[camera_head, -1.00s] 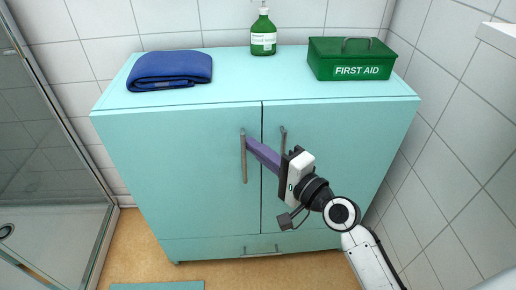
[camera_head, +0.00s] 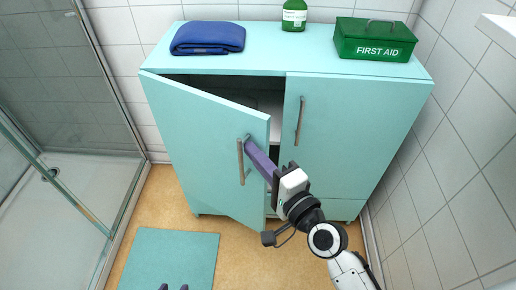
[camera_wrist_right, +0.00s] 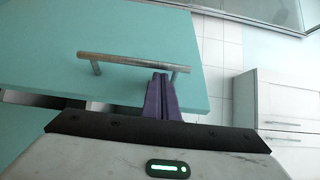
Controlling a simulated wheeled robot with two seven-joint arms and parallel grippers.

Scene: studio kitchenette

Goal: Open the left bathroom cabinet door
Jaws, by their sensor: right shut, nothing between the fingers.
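The left cabinet door (camera_head: 198,140) is turquoise and stands partly open, its free edge swung out toward me. Its bar handle (camera_head: 240,163) is upright near that edge and also shows in the right wrist view (camera_wrist_right: 120,60). My right gripper (camera_head: 249,142) is shut and empty, its purple fingers reaching the handle's upper part. In the right wrist view the fingertips (camera_wrist_right: 160,76) are at the bar near one end; whether they touch it is unclear. Two dark tips of my left gripper (camera_head: 173,287) show apart at the bottom edge; the rest is out of frame.
The right door (camera_head: 335,130) is closed. A folded blue towel (camera_head: 208,38), a green bottle (camera_head: 294,16) and a green first aid box (camera_head: 375,40) sit on top. A glass shower (camera_head: 60,110) stands left, a tiled wall right. A turquoise mat (camera_head: 170,255) lies on the floor.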

